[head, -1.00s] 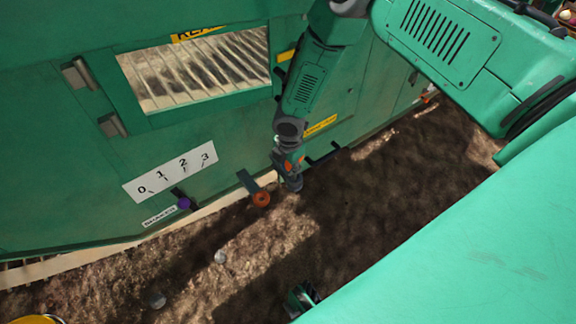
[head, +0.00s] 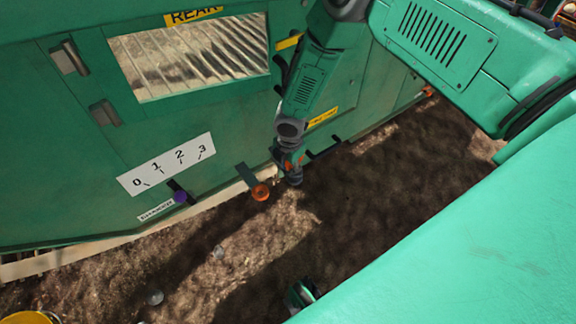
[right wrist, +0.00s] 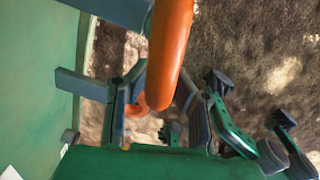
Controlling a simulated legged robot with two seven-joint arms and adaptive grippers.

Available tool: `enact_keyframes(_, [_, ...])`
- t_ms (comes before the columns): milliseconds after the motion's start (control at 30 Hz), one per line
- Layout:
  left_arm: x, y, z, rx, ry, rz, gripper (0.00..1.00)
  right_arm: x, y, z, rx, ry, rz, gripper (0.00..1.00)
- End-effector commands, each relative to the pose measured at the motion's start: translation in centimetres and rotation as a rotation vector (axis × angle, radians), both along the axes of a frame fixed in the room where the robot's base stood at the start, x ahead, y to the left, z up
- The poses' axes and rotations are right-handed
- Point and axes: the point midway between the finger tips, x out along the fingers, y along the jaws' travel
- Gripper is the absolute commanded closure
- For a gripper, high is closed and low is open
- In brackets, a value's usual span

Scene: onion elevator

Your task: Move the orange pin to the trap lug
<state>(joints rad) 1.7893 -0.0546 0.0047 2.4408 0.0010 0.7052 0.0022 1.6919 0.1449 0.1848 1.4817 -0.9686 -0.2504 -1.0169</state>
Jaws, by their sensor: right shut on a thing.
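My right gripper (head: 288,172) is low beside the green wall, at the end of the arm from the right. It is shut on the orange pin (head: 286,165), mostly hidden by the fingers in the head view. In the right wrist view the pin (right wrist: 170,50) is a thick orange rod with a rounded end, between the fingers (right wrist: 155,100). A grey lug (head: 247,178) with an orange ring (head: 261,192) juts from the wall just left of the gripper. A second dark lug (head: 325,151) is to its right. I cannot tell which is the trap lug.
The green wall (head: 60,170) has a slatted window (head: 195,60), a 0-to-3 scale (head: 166,163) and a purple knob (head: 180,197). Brown ground (head: 400,170) is mostly clear, with small pale stones (head: 155,297). A yellow-rimmed thing (head: 30,318) is at the lower left.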

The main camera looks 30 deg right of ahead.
Motion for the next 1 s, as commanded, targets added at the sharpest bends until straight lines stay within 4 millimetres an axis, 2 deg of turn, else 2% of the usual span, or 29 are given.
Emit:
enact_keyframes(267, [0.0,0.0,0.0,0.000,0.000,0.000,1.00,0.0,0.0,0.0,0.000,-0.001,0.000,1.00])
enact_keyframes(300, [0.0,0.0,0.0,0.000,0.000,0.000,1.00,0.0,0.0,0.0,0.000,-0.001,0.000,0.77])
enact_keyframes(367, [0.0,0.0,0.0,0.000,0.000,0.000,1.00,0.0,0.0,0.0,0.000,-0.001,0.000,0.59])
enact_keyframes(667, [0.0,0.0,0.0,0.000,-0.001,0.000,1.00,0.0,0.0,0.0,0.000,0.000,0.000,0.59])
enact_keyframes(767, [-0.2,0.0,0.1,0.000,-0.003,0.000,1.00,0.0,0.0,0.6,0.000,-0.001,0.000,0.59])
enact_keyframes(867, [-0.2,0.0,0.1,0.000,-0.003,0.000,1.00,0.0,0.0,2.0,0.001,-0.002,0.000,0.59])
enact_keyframes(1000, [-0.2,0.0,0.1,0.000,-0.003,0.000,1.00,-0.1,0.0,5.0,0.000,-0.002,0.000,0.59])
